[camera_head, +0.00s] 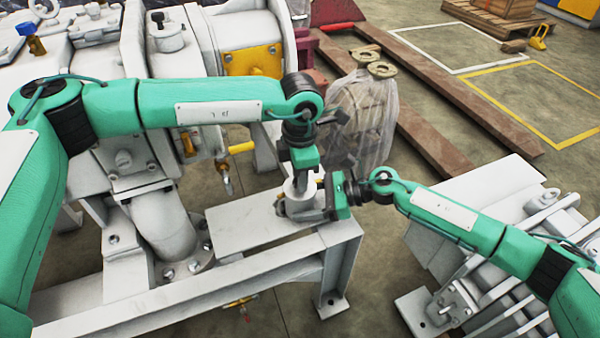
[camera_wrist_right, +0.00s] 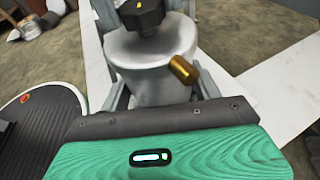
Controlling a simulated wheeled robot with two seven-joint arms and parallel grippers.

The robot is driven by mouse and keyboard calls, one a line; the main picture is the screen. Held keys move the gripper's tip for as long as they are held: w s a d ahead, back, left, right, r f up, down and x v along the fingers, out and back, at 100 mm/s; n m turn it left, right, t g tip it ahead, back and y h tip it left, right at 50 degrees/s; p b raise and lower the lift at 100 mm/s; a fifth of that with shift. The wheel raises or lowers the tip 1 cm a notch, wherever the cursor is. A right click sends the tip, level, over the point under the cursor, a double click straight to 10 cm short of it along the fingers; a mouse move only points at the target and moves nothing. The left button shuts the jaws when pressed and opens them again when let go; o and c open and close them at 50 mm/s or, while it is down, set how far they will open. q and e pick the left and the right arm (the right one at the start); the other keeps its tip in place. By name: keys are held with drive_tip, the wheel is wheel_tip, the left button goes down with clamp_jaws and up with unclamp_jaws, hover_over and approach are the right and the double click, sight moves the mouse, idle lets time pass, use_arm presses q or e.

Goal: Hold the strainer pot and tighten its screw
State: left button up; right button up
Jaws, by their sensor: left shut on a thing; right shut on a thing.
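The strainer pot (camera_head: 299,187) is a small pale grey pot standing upright on a metal frame. In the right wrist view, the pot (camera_wrist_right: 148,78) fills the upper middle, with a brass fitting (camera_wrist_right: 184,69) on its side. Its screw (camera_wrist_right: 141,14) is a dark hexagonal head on top of the pot. My left gripper (camera_head: 301,180) points down from above and is shut on the screw; its fingers hide the screw in the head view. My right gripper (camera_head: 316,200) comes in from the right and is shut on the pot's body.
The white frame (camera_head: 240,222) carries the pot on a narrow flat top. Large grey machinery with a yellow cover (camera_head: 252,61) stands behind and left. A plastic-wrapped item (camera_head: 362,115) stands behind the pot. Ribbed grey metal parts (camera_head: 505,270) lie at the right.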

idle(0.3)
use_arm(q)
drive_tip(key=o, duration=1)
drive_tip(key=shift+r, duration=0.15)
wheel_tip(320, 180, up, 12)
drive_tip(key=shift+f, duration=0.1)
use_arm(e)
drive_tip(key=o, duration=0.8)
drive_tip(key=shift+o, duration=0.2)
